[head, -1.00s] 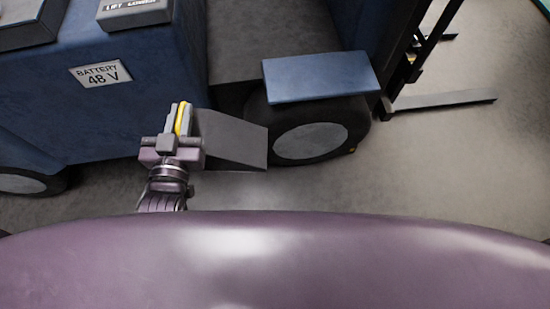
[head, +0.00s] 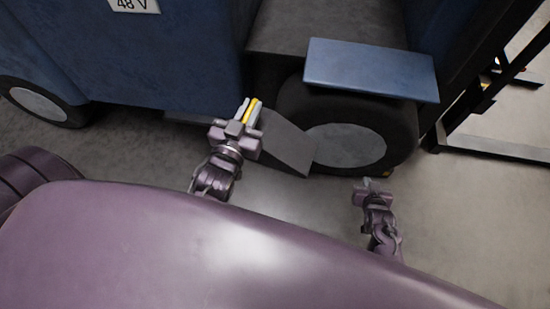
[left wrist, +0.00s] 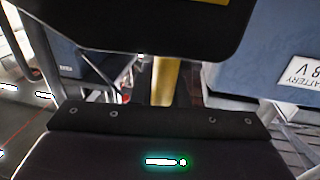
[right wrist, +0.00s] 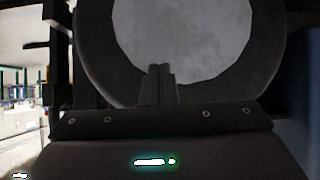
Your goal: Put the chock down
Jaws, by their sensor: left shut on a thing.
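The chock is a dark grey wedge (head: 286,143) with a yellow handle (head: 249,112), beside the left edge of the truck's wheel (head: 350,144) in the head view. My left gripper (head: 246,109) is shut on the handle, which also shows in the left wrist view (left wrist: 165,82). The chock's dark body (left wrist: 150,25) fills the top of that view. I cannot tell whether the chock rests on the floor or touches the tyre. My right gripper (head: 373,184) is empty in front of the wheel. In the right wrist view its fingers (right wrist: 161,84) are together.
The blue truck body (head: 130,65) stands behind, with a blue step or fender (head: 370,68) over the wheel. Another wheel (head: 40,104) is at the left. Dark forks (head: 490,148) reach out at the right. The grey floor (head: 460,215) is clear at the lower right.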

